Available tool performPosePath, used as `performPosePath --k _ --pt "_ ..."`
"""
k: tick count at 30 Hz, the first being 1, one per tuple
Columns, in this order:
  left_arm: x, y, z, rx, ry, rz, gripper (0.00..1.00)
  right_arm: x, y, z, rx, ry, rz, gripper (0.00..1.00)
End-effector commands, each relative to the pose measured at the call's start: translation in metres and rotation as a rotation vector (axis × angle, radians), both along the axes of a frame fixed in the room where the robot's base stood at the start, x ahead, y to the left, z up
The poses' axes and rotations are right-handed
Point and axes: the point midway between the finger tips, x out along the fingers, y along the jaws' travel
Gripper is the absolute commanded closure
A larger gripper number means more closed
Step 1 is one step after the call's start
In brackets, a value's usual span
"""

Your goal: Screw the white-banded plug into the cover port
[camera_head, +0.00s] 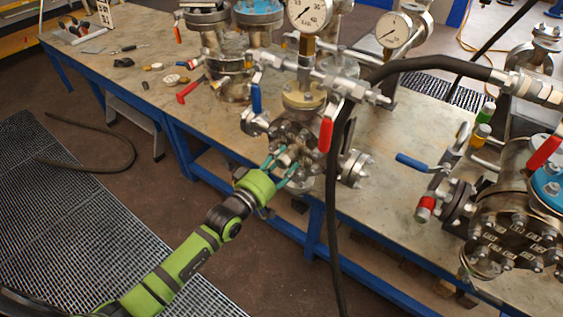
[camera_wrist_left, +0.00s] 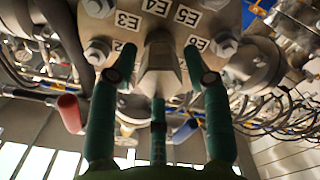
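The cover (camera_wrist_left: 178,12) is a round metal plate with bolts and white labels, among them E3, E4 and E5. A metal hex-headed plug (camera_wrist_left: 160,66) stands at its face between my left gripper's fingers; I see no white band on it, and its seat in the port is hidden. My left gripper (camera_wrist_left: 158,72) has green fingers on both sides of the plug and one below. I cannot tell whether they touch it. In the head view my left gripper (camera_head: 282,166) reaches the bolted front of the middle vessel (camera_head: 300,136). My right gripper is not in view.
A black hose (camera_head: 338,210) hangs just right of the gripper. Red (camera_head: 326,134) and blue (camera_head: 256,97) valve handles and gauges stand above it. Another flanged vessel (camera_head: 510,225) is at the right. Small loose parts lie on the left of the bench (camera_head: 130,80).

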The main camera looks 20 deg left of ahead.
Motion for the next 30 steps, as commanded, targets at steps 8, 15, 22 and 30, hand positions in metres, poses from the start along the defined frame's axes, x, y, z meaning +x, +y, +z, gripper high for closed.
performPosePath --k 8,15,22,30 --pt "0.0 0.0 -0.001 -0.003 0.004 0.0 0.4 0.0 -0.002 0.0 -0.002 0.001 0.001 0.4" --pt "-0.019 0.007 -0.003 -0.003 0.007 0.0 0.4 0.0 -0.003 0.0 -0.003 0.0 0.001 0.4" --pt "-0.065 0.023 -0.002 -0.002 0.007 -0.001 0.4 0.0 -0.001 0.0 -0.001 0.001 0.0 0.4" --pt "-0.104 0.037 -0.001 -0.001 0.003 0.0 0.4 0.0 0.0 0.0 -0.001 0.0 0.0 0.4"
